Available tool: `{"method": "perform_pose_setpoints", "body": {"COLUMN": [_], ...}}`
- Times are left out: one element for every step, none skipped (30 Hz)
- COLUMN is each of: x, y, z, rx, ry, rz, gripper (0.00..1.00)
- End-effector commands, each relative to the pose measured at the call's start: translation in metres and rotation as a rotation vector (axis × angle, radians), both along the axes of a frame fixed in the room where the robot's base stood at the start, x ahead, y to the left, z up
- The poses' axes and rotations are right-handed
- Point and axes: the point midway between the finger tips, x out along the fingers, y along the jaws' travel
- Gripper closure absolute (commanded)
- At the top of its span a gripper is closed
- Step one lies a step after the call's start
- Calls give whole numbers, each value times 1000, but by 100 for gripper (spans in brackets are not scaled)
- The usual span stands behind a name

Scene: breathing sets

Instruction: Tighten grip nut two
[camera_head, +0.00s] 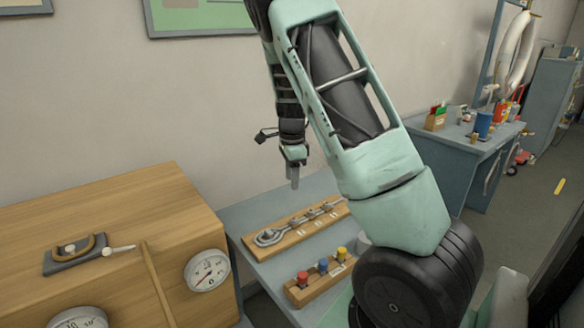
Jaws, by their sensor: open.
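My gripper (294,182) points down in the air above the grey-blue bench, over the far side of a wooden board. It looks empty; the fingers overlap in this view, so the gap is hard to see. The long wooden board (268,255) carries a metal ring-ended part (268,237) and slim metal fittings with small pale labels. In front of it, a short wooden block (318,286) holds red (302,278), blue (323,266) and yellow (342,254) knobs. The labels are too small to read, so I cannot tell which part is grip nut two. My arm hides the board's right end.
A wooden cabinet (150,215) with round gauges (207,270) and a curved handle (75,250) stands left of the bench. The wall (200,110) is close behind. A second bench (470,140) with bottles and boxes stands at the right, beyond my arm.

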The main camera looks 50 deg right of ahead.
Motion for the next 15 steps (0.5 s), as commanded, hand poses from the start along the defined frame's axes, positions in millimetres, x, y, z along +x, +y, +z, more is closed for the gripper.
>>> {"method": "perform_pose_setpoints", "body": {"x": [1, 1, 1, 1, 1, 1, 0, 0, 0, 0, 0, 0, 0, 0, 0], "y": [1, 0, 0, 0, 0, 0, 0, 0, 0, 0, 0, 0, 0, 0, 0], "z": [9, 13, 19, 22, 25, 28, 30, 31, 33, 33, 34, 34, 34, 34, 34], "rx": [-1, -1, -1, -1, -1, -1, -1, -1, 0, 0, 0, 0, 0, 0, 0], "ry": [-3, -4, -4, -3, -3, -2, -1, -1, 0, 0, 0, 0, 0, 0, 0], "rz": [1, 2, 2, 1, 0, 0, 0, 0, 0, 0, 0, 0, -1, -1, -1], "gripper": [59, 59, 59, 59, 59, 59, 59, 59, 59, 59, 59, 59, 59, 59, 59]}}
